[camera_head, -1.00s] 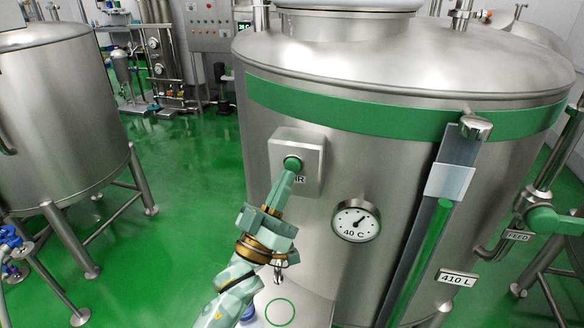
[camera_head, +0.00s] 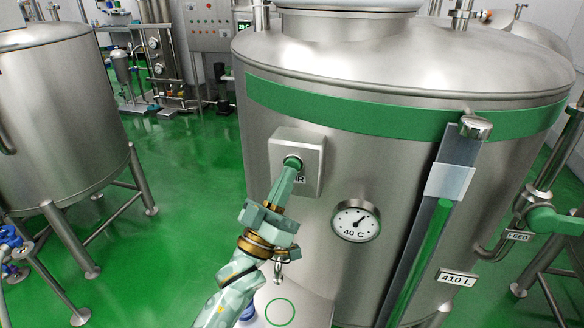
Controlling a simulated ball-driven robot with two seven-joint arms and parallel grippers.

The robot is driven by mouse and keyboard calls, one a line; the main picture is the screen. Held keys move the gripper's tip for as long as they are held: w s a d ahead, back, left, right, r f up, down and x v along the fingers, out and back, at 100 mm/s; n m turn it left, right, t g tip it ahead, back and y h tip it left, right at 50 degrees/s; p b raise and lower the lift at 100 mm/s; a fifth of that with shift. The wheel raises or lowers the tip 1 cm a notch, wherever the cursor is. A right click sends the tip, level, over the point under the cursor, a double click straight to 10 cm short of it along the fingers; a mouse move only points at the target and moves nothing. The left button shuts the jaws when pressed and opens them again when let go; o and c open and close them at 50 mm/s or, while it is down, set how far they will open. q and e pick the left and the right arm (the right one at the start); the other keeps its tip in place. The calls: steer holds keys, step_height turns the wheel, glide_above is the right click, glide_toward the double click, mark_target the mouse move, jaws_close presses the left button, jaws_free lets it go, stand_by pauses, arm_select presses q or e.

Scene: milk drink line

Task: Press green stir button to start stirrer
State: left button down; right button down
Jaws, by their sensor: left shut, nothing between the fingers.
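The green stir button (camera_head: 292,162) sits on a grey metal box (camera_head: 312,150) on the front of the large steel tank (camera_head: 385,155). My left gripper (camera_head: 291,171) is shut and empty. Its fingertips are at the lower edge of the button in the picture and cover part of the box's label, of which only the last letters show. I cannot tell whether the tips touch the button or whether it is pushed in. My right gripper is not in view.
A round gauge (camera_head: 356,220) marked 40 C is right of the box. A green level tube (camera_head: 420,262) stands further right, near a 410 L label (camera_head: 456,278) and a feed pipe valve (camera_head: 548,220). Another steel tank (camera_head: 60,120) stands left. Green floor (camera_head: 195,185) is clear between the tanks.

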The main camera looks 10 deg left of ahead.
arm_select(q)
steer(key=shift+w, duration=0.35)
stand_by(0.3)
steer(key=shift+s+p, duration=0.45)
steer(key=shift+s, duration=0.5)
steer(key=s+p, duration=0.2)
steer(key=s, duration=0.4)
steer(key=shift+a, duration=0.1)
